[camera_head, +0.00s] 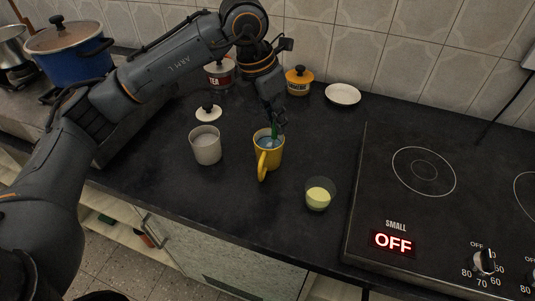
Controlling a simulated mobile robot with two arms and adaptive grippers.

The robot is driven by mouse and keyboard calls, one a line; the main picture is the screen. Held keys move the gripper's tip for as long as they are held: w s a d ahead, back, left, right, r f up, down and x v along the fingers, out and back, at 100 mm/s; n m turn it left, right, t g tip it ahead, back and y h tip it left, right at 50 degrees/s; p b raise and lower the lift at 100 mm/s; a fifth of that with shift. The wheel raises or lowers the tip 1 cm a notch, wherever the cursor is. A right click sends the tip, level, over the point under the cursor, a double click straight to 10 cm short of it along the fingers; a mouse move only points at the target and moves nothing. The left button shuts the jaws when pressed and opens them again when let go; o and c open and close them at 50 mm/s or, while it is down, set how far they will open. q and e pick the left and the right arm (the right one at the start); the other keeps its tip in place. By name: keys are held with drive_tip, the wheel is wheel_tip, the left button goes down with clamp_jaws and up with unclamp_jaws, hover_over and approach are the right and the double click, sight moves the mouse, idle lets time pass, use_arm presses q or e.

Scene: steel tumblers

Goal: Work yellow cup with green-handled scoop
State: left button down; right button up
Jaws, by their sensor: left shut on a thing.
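The yellow cup (270,158) stands upright on the dark counter, its handle toward the front edge. It holds a bluish-grey content. My left gripper (274,116) is directly above the cup, pointing down, and is shut on the green-handled scoop (275,130). Only a bit of the green handle shows; the scoop's lower end is down in the cup and hidden. My right gripper is not in view.
A grey-white tumbler (206,148) stands left of the cup, and a glass with yellow content (319,195) stands to the right. Behind are a tea canister (219,73), a yellow lidded jar (298,82) and a white dish (343,95). A cooktop (440,220) fills the right.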

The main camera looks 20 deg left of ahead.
use_arm(q)
drive_tip(key=shift+s, duration=0.15)
drive_tip(key=shift+w+d, duration=0.2)
drive_tip(key=shift+d, duration=0.05)
drive_tip(key=shift+w+a+b, duration=0.15)
drive_tip(key=shift+w+b, duration=0.1)
drive_tip(key=shift+b, duration=0.1)
drive_tip(key=shift+w+r+p, duration=0.1)
drive_tip(key=shift+r+p, duration=0.35)
drive_tip(key=shift+r, duration=0.05)
wheel_tip(320, 180, up, 7)
drive_tip(key=w+p, duration=0.1)
drive_tip(key=p, duration=0.4)
drive_tip(key=shift+w+r, duration=0.2)
drive_tip(key=shift+w, duration=0.05)
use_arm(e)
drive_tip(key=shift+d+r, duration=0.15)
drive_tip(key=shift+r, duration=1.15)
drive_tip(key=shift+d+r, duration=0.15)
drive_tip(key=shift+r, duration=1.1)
